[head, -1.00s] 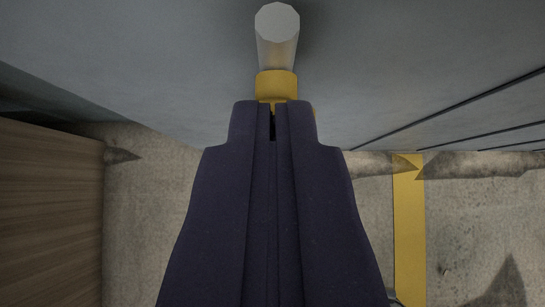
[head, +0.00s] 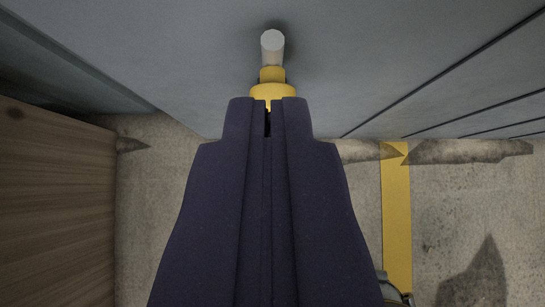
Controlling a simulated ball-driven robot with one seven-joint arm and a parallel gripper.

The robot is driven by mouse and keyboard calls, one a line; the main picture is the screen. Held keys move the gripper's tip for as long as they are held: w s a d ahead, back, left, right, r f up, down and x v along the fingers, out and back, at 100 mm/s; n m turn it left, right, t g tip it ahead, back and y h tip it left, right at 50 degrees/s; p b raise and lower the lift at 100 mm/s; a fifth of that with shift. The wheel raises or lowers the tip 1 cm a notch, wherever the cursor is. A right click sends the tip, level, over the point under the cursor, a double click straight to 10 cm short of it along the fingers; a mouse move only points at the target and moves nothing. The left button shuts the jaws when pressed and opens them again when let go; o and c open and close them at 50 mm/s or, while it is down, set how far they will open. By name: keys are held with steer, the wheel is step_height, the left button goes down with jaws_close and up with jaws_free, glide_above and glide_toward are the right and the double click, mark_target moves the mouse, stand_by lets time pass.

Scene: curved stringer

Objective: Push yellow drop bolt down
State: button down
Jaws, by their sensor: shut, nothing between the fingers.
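The yellow drop bolt (head: 272,90) shows just past my fingertips, set against a grey panel. The lower part of the bolt is hidden behind my fingers.
The grey panel (head: 400,50) with dark seams fills the top of the view. A brown wooden surface (head: 55,210) stands at the left. The floor (head: 150,240) is mottled concrete with a yellow stripe (head: 396,215) at the right. A dark grey object (head: 392,287) shows low beside the stripe.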

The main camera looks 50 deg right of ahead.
steer(key=p+v, duration=0.1)
steer(key=v, duration=0.4)
steer(key=shift+s, duration=0.1)
stand_by(0.3)
